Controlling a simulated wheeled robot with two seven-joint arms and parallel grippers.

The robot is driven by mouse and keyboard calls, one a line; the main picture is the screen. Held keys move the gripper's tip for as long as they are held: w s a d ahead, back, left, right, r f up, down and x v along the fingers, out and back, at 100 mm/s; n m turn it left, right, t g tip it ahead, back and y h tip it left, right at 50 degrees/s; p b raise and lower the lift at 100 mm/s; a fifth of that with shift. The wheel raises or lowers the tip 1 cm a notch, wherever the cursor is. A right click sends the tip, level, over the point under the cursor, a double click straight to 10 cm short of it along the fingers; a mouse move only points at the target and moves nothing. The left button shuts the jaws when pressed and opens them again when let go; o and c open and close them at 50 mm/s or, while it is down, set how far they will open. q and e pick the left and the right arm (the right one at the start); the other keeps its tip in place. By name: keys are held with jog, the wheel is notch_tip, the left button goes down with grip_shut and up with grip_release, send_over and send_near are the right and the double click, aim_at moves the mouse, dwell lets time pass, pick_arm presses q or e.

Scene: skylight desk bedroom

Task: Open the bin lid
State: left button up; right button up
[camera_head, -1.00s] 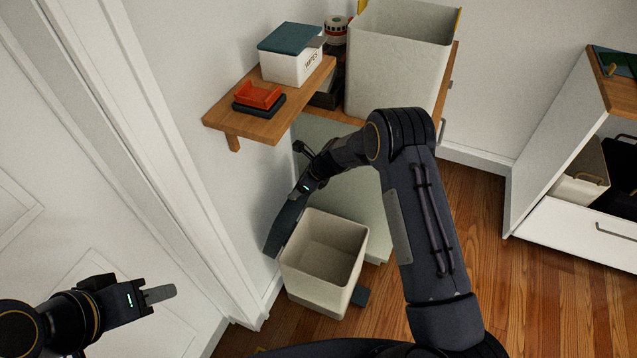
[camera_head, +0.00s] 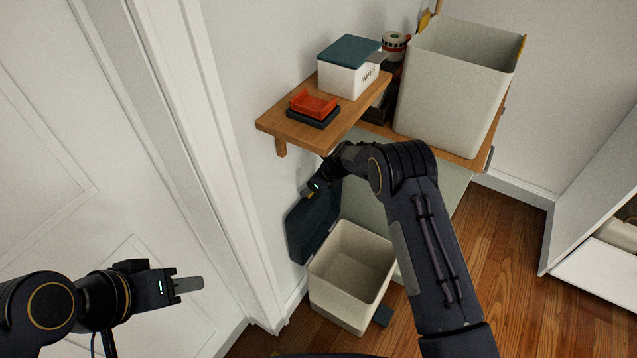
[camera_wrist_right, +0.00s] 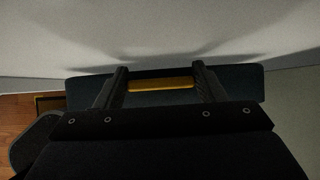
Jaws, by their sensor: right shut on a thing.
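The bin (camera_head: 335,302) is a cream box on the floor, and its inside is visible from above. Its dark lid (camera_head: 308,230) is raised at the bin's left side, tilted up close to the wall. My right gripper (camera_head: 312,190) is at the lid's upper edge. In the right wrist view my right gripper (camera_wrist_right: 160,84) has its two fingers at either end of a yellow strip on the dark lid (camera_wrist_right: 143,98), shut on it. My left gripper (camera_head: 188,285) is empty in front of the white door, far from the bin; its finger gap is not clear.
The wall is close behind the lid. Wooden floor (camera_head: 480,245) lies free at right.

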jog(key=o, duration=1.4)
jog(key=shift+d, duration=0.1)
jog(key=v, duration=0.8)
jog(key=shift+d+f, duration=0.1)
